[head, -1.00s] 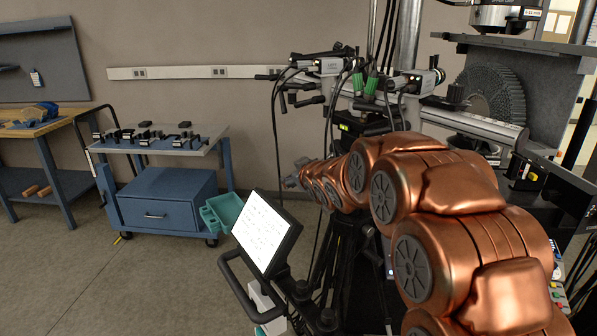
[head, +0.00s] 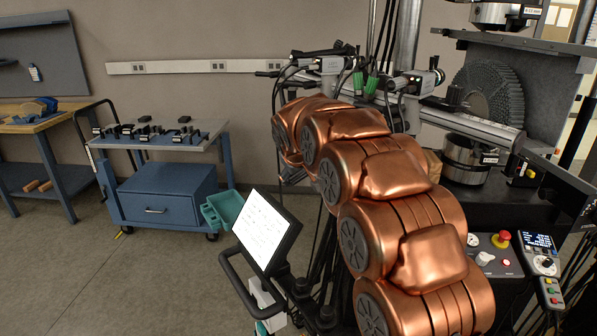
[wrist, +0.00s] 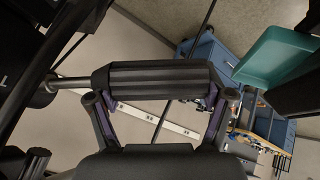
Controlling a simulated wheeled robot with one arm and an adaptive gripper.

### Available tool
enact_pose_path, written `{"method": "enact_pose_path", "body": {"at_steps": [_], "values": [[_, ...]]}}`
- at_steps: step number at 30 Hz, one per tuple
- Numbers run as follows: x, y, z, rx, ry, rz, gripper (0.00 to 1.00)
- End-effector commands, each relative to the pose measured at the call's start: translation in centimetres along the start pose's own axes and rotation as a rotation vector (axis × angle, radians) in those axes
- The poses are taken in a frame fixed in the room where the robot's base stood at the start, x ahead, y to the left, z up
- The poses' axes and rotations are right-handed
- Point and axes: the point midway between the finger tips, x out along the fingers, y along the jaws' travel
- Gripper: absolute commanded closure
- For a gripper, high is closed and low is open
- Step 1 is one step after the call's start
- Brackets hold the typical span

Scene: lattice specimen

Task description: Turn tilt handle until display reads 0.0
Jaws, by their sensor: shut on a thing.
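The tilt handle (wrist: 160,78) is a dark ribbed grip on a thin metal shaft in the wrist view. It lies across the space between the fingers of my gripper (wrist: 161,96), which is shut on it. The handle's left end runs along the shaft to a dark round body. In the head view my copper arm covers the handle, and I cannot make out the gripper there. No tilt display reading can be made out; the arm covers the middle of the rig.
A tablet (head: 263,230) stands in front of the rig, left of my arm. A blue cart (head: 168,190) and a teal bin (head: 222,210) are farther left. A control panel with a red button (head: 501,239) is at right. Open floor lies at left.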

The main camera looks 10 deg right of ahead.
Motion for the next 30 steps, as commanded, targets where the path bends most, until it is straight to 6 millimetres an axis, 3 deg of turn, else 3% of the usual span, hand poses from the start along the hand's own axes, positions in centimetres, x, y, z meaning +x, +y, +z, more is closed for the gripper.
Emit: {"method": "enact_pose_path", "body": {"at_steps": [23,24,30], "values": [[0.04,0.06,-0.06,0.002,-0.059,0.001,0.55],[0.03,0.06,-0.05,0.002,-0.06,0.001,0.16],[0.05,0.04,-0.02,0.001,-0.061,0.0,0.0]]}}
